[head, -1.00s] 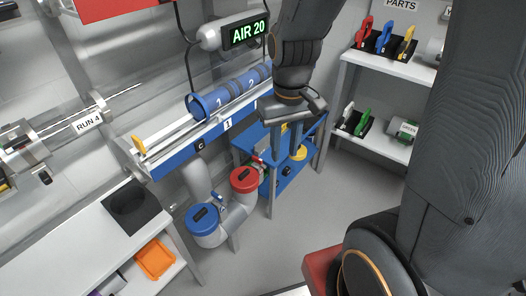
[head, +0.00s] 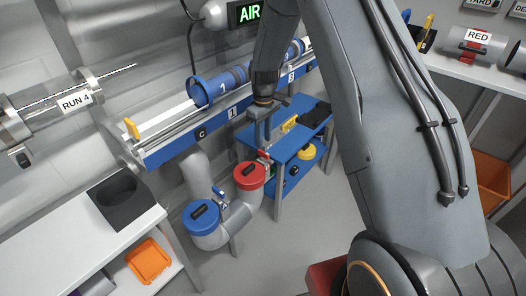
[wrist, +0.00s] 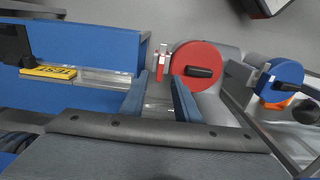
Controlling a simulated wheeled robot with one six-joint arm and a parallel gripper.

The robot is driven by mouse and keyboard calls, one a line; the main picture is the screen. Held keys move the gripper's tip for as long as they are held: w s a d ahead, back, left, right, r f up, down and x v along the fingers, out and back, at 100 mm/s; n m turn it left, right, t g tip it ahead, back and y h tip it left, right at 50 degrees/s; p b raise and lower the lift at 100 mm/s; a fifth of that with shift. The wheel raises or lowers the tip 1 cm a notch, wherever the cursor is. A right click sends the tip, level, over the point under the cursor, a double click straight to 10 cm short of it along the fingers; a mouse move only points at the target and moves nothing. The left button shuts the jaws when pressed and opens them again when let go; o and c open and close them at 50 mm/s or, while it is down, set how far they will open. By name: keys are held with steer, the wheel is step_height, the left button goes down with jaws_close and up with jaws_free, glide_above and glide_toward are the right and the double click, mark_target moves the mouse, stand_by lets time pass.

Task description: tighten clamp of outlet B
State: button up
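Two capped pipe outlets stand below the blue rail: one with a red cap (head: 249,176), one with a blue cap (head: 201,217). No letter B is legible on either. The red cap (wrist: 197,68) also shows in the wrist view, with a small red-handled clamp (wrist: 161,66) at its left side. The blue cap (wrist: 282,78) is farther right there. My gripper (head: 264,143) is just above and behind the red cap, near its clamp. In the wrist view my gripper (wrist: 160,88) has its two fingers apart and nothing between them; the clamp lies just beyond the tips.
A blue table (head: 285,147) stands close behind, with a yellow TEST sign (wrist: 50,72) on it. A blue tube (head: 218,88) lies on the rail. A white bench (head: 75,222) with a black box (head: 122,200) is at left. Floor in front is clear.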

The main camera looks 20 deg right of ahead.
mark_target(264, 152)
step_height(264, 152, down, 6)
steer(key=shift+f, duration=0.15)
stand_by(0.3)
jaws_close()
